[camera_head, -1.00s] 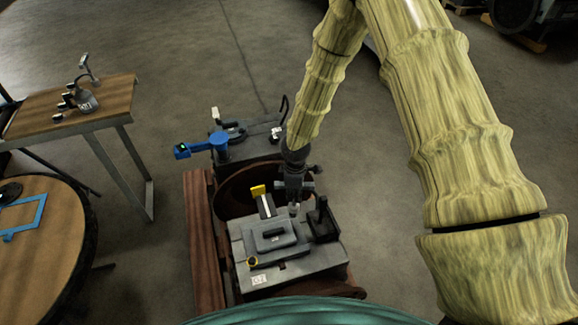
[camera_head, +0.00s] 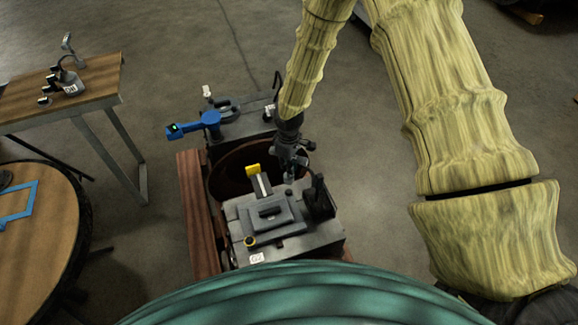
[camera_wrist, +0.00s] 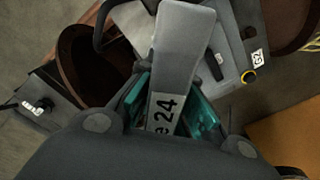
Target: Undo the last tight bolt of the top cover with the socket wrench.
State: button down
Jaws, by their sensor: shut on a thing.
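My gripper (camera_head: 290,158) is above the far right part of the engine block. In the wrist view my gripper (camera_wrist: 168,108) has its teal pads shut on a grey tool marked "e 24" (camera_wrist: 183,45), which looks like the socket wrench. The tool's working end is hidden in the wrist view. In the head view the tool hangs down near the cover's far right corner; I cannot tell whether it touches a bolt. The grey top cover (camera_head: 283,228) with a raised handle lies on the block. A yellow-ringed round part (camera_head: 249,242) is at its near left corner.
A yellow-ended grey bar (camera_head: 253,169) stands at the cover's far edge. A dark holder (camera_head: 320,204) is right of the cover, close to the gripper. A blue tool (camera_head: 209,120) lies behind on the left.

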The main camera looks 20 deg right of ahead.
aim_at(289, 176)
jog(key=m, duration=0.2)
jog(key=m+b, duration=0.1)
jog(key=shift+d+f+m, duration=0.1)
jog(key=shift+f+m, duration=0.15)
jog(key=shift+m, duration=0.05)
jog(key=m+b, duration=0.1)
jog(key=m, duration=0.2)
jog(key=shift+f, duration=0.2)
jog(key=m+b, duration=0.1)
jog(key=m, duration=0.1)
jog(key=m+b, duration=0.1)
jog(key=m, duration=0.2)
jog(key=f+m, duration=0.1)
jog(key=m, duration=0.1)
jog(key=shift+b, duration=0.4)
jog(key=m, duration=0.6)
jog(key=shift+f+b, duration=0.3)
jog(key=m, duration=0.6)
jog(key=shift+f, duration=0.35)
notch_tip(289, 176, down, 2)
jog(key=shift+f+m+b, duration=0.1)
jog(key=shift+m+b, duration=0.25)
jog(key=shift+m, duration=0.15)
jog(key=shift+f, duration=0.6)
